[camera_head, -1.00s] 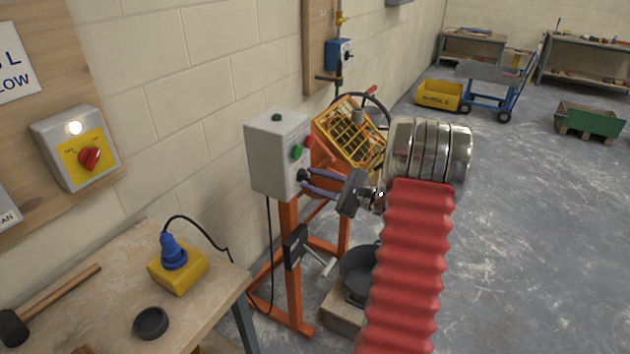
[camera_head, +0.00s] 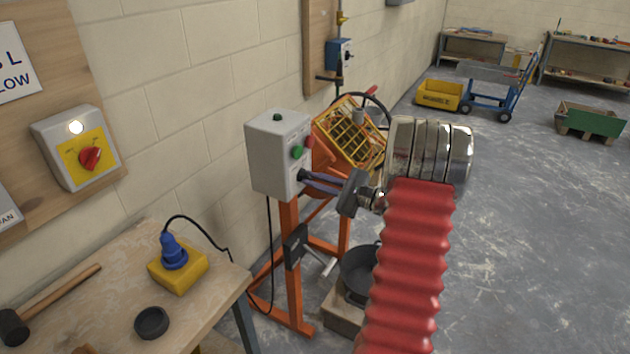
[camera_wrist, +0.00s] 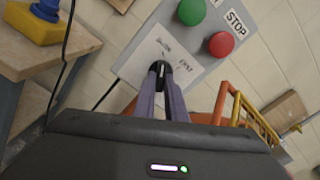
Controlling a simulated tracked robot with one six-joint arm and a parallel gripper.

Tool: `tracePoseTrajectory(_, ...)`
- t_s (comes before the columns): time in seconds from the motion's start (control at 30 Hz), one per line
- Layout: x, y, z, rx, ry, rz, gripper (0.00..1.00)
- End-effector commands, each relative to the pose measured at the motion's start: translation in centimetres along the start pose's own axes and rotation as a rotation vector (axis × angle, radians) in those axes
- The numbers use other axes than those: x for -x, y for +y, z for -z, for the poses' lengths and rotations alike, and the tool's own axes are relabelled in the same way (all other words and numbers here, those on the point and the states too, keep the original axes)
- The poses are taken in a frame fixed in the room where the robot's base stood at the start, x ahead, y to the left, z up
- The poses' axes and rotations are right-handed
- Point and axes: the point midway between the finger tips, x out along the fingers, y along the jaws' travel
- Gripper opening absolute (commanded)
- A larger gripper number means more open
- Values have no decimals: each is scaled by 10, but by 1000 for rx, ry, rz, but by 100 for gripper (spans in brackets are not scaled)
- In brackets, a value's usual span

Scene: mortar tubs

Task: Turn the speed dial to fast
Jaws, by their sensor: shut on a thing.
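The grey control box (camera_head: 272,160) stands on an orange post, with a green button (camera_head: 297,151) and a red button (camera_head: 309,141) on its face. The black speed dial (camera_wrist: 160,70) is low on that face, on a white label with small lettering that seems to read slow and fast. A light line shows on the dial, close to upright in the wrist view; I cannot tell its exact setting. My gripper (camera_head: 306,176) reaches in from the right, its two purple-grey fingers closed around the dial. The fingertips hide the dial's sides.
An orange mixer with a yellow grille (camera_head: 350,132) stands behind the box. A black tub (camera_head: 358,275) is below my arm. A workbench with a yellow socket block (camera_head: 178,270) is at left. A yellow switch panel (camera_head: 88,158) hangs on the wall.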

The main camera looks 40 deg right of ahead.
Motion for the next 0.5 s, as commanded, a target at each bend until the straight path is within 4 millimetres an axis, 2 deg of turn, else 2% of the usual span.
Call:
tracePoseTrajectory(0.27,0,1,0,-118,1,0,0)
tracePoseTrajectory(0.5,0,2,0,-304,1,-1,0)
